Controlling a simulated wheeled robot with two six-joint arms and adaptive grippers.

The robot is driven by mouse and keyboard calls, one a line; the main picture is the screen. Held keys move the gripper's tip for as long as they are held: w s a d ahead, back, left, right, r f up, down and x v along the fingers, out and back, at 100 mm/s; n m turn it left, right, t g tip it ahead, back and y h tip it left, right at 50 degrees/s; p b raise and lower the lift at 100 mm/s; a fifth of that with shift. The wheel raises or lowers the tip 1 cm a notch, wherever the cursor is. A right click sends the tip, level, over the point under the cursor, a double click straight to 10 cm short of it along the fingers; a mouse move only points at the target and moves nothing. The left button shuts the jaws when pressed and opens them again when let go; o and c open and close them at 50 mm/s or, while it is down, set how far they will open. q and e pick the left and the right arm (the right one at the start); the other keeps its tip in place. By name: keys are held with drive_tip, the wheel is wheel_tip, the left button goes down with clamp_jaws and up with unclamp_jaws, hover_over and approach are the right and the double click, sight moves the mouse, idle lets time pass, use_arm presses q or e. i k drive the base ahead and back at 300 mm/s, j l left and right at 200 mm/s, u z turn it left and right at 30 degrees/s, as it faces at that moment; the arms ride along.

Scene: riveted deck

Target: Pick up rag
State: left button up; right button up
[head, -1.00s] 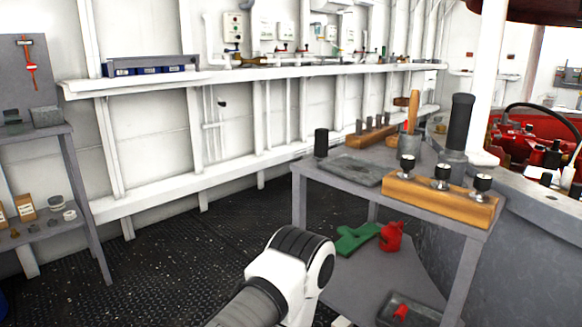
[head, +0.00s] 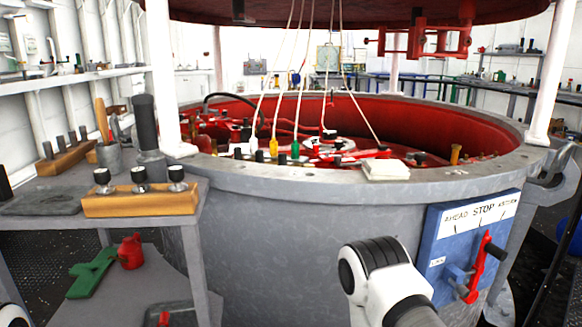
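A white, folded cloth-like thing, which looks like the rag (head: 387,169), lies flat on the grey rim of the large round red-lined tub. It is right of the middle of the head view, and nothing touches it. A white and dark link of my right arm shows below it at the bottom, in front of the tub wall. A small part of my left arm shows at the bottom left corner. Neither gripper is in the picture.
The tub's grey rim (head: 290,186) spans the view, with ropes hanging over the tub. A blue lever panel (head: 470,245) is on its right front. A grey table (head: 190,222) at left bears a wooden block (head: 140,202) with black-topped pieces. A white post (head: 163,75) stands left of the rag.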

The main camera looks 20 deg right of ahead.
sight(373, 170)
drive_tip(key=z, duration=1.1)
